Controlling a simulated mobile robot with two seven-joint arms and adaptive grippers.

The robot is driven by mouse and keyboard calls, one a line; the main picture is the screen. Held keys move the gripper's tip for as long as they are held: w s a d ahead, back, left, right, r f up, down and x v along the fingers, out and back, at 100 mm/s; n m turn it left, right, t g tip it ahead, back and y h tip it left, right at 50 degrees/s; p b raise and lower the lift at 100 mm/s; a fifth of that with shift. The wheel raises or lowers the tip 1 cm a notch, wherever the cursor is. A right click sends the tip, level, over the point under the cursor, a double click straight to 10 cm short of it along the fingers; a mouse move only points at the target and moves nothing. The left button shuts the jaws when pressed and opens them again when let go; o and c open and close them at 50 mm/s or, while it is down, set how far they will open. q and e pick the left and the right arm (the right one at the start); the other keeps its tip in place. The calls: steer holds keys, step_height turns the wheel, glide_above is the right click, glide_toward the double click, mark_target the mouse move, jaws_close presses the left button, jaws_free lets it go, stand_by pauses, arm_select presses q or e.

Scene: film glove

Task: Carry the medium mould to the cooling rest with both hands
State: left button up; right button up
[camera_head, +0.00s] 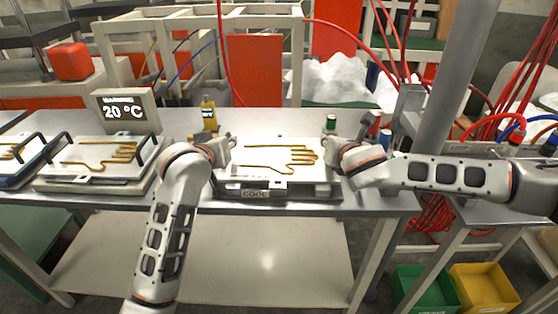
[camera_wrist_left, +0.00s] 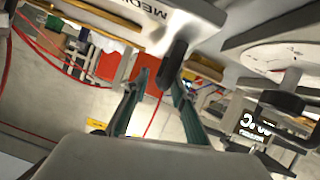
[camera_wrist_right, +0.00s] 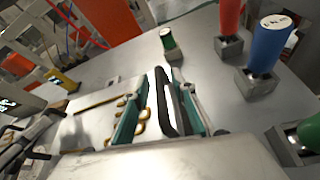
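The medium mould (camera_head: 262,170), a white plate with a gold hand-shaped outline, sits over the dark cooling rest (camera_head: 305,189) marked COOL. The letters MEDI show on the mould in the left wrist view (camera_wrist_left: 185,12). My left gripper (camera_head: 226,150) is at the mould's left end; its green fingers (camera_wrist_left: 160,78) stand apart on either side of a dark handle (camera_wrist_left: 173,62). My right gripper (camera_head: 333,147) is at the right end; its fingers (camera_wrist_right: 160,80) stand open around the black handle (camera_wrist_right: 170,105). The arms partly hide both handles in the head view.
Two more moulds (camera_head: 85,158) (camera_head: 8,158) lie to the left. A display (camera_head: 124,110) reads 20 °C. Red and blue cylinders (camera_wrist_right: 271,45) stand to the right.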

mark_target(220, 173)
arm_select(q)
steer(key=v, duration=0.6)
steer(key=shift+s+r, duration=0.15)
steer(key=shift+s, duration=0.15)
steer(key=shift+s+a+r, duration=0.1)
steer(key=shift+s+r, duration=0.05)
steer(key=shift+s, duration=0.15)
arm_select(e)
steer(key=shift+s, duration=0.25)
steer(key=v, duration=1.1)
steer(key=shift+s+r, duration=0.2)
steer(key=shift+s, duration=0.1)
steer(key=shift+f, duration=0.1)
